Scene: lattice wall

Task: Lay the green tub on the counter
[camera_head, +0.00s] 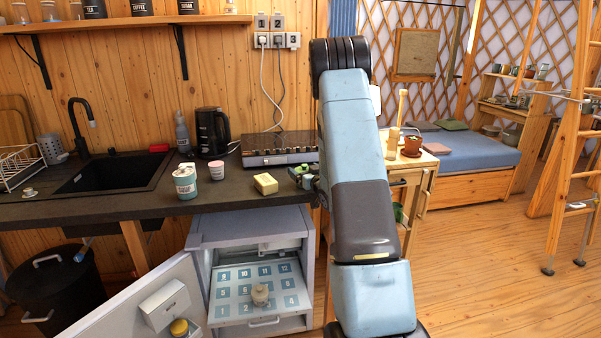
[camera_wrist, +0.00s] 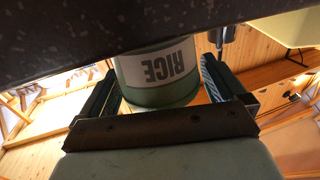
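The green tub (camera_wrist: 158,82), with a pale label reading RICE, is between my gripper's (camera_wrist: 160,78) two fingers in the wrist view, which is upside down. In the head view my arm hides most of my gripper (camera_head: 305,178), which is at the right part of the counter (camera_head: 225,192), right of the sponge. Small green patches show there, but the tub cannot be made out clearly.
A yellow sponge (camera_head: 265,184), a white-and-green canister (camera_head: 185,181) and a smaller tin (camera_head: 216,170) stand on the counter. A kettle (camera_head: 211,133) and a hob (camera_head: 280,148) are behind. Below, the fridge door (camera_head: 145,305) is open. Bare counter lies between the tin and sponge.

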